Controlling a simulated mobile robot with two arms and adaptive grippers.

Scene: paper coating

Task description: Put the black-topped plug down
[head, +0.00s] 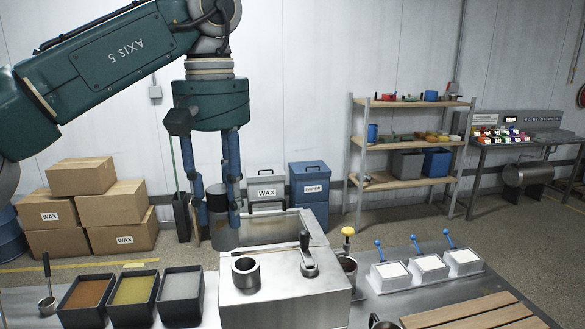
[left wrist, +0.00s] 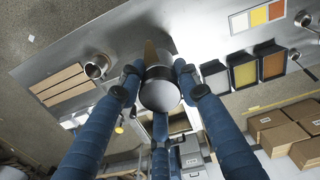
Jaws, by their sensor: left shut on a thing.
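My left gripper (head: 218,208) points down in the head view and is shut on the black-topped plug (head: 223,236). The plug is a grey cylinder with a dark upper part and is held roughly upright between the blue fingers. It hangs by the rear left corner of the steel box (head: 283,300); whether it touches anything below is unclear. In the left wrist view, the fingers close around the plug (left wrist: 160,94). My right gripper is not in view.
A steel cup-like cylinder (head: 245,273) and a lever (head: 308,262) stand on the box. Black trays of brown, yellow and grey material (head: 181,297) lie left. Wooden slats (head: 470,316) lie front right.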

